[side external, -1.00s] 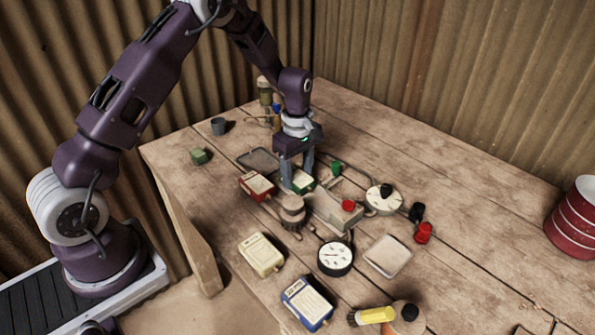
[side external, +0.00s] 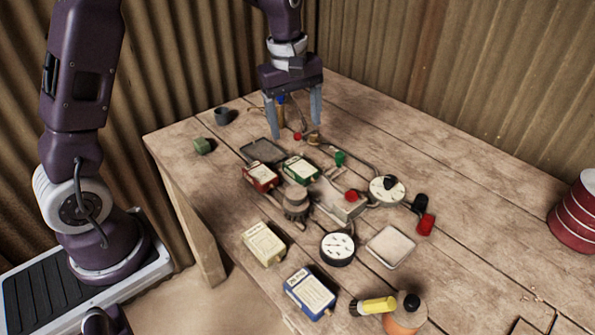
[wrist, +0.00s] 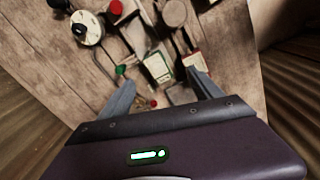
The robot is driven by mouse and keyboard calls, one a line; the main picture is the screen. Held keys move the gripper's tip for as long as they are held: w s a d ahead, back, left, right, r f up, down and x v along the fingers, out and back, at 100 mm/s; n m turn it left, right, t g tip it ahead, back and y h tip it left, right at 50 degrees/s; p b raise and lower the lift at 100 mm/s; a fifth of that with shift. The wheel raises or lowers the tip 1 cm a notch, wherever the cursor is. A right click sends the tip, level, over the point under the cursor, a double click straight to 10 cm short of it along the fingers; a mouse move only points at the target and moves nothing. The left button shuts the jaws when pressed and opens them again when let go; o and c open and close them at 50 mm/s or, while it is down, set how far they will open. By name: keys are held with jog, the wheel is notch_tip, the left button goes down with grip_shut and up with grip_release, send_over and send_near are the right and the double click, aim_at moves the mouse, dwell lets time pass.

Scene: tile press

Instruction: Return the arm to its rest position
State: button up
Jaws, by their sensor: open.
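My gripper (side external: 296,117) is open and empty, raised above the back part of the wooden table in the side view. In the wrist view my gripper (wrist: 162,92) has its two fingers spread wide with nothing between the tips but the table items below. A green tile box (side external: 301,169) lies beside a red one (side external: 261,177) near the press (side external: 348,205) with its red knob. The green box also shows in the wrist view (wrist: 158,67). My fingers are apart from all of these.
A cream box (side external: 263,244), a blue box (side external: 310,291), a black-rimmed gauge (side external: 337,248), a white dial (side external: 386,190) and a pale tray (side external: 391,246) lie toward the front. An orange bottle (side external: 405,314) stands at the front edge. A red drum (side external: 577,215) stands at right.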

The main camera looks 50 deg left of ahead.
jog(key=s+d+r+m+t, duration=0.1)
jog(key=s+d+r+m, duration=0.15)
jog(key=s+r, duration=0.25)
jog(key=s+d+r+m+t, duration=0.1)
jog(key=s+r+m, duration=0.2)
jog(key=s+r, duration=0.15)
jog(key=s+d+m+t, duration=0.2)
jog(key=s+m, duration=0.7)
jog(key=s, duration=0.7)
jog(key=shift+d+r, duration=0.15)
jog(key=shift+r, duration=0.15)
